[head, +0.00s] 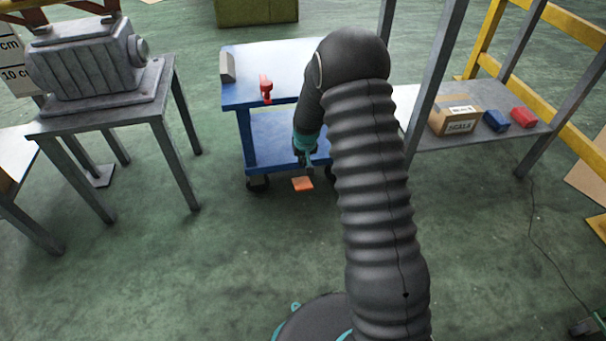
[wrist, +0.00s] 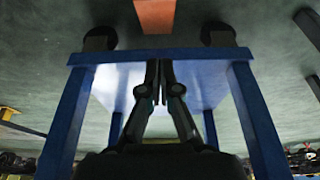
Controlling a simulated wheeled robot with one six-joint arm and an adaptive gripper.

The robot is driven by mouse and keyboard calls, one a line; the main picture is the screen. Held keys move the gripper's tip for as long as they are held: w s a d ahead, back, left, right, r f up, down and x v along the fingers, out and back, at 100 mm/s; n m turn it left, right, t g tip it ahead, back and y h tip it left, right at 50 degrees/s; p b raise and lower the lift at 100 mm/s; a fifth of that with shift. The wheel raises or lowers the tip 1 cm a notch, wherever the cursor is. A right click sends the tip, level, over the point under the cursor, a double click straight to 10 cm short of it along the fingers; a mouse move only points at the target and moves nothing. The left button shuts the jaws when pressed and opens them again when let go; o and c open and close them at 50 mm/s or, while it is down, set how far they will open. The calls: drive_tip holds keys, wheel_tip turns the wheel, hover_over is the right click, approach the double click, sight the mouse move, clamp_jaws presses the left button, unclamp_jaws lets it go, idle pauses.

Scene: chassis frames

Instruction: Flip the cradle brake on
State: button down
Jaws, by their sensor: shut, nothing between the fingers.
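A blue wheeled cart (head: 233,104) stands ahead, with a flat orange plate (head: 302,184) at its near lower side, low by the floor. The plate looks like a brake pedal, but no label shows. In the wrist view the orange plate (wrist: 154,15) is at the top centre, beyond the cart's blue edge (wrist: 160,55). My gripper (head: 309,167) is shut and empty, just above the plate in the head picture; the true gap is unclear. In the wrist view my gripper (wrist: 160,66) points towards the cart edge, with the plate ahead of it.
A red clamp-like object (head: 266,87) and a grey block (head: 227,66) are on the cart top. A table with a grey motor (head: 88,62) stands left. A rack shelf at right holds a cardboard box (head: 456,121) and blue and red items. Floor before the cart is clear.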

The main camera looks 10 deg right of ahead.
hover_over(302, 186)
drive_tip(key=f, duration=0.8)
drive_tip(key=shift+w+f+b, duration=0.2)
drive_tip(key=shift+f+b, duration=0.15)
drive_tip(key=f, duration=0.1)
drive_tip(key=s+f, duration=0.1)
drive_tip(key=f, duration=0.1)
drive_tip(key=shift+s+f, duration=0.35)
drive_tip(key=shift+f, duration=0.15)
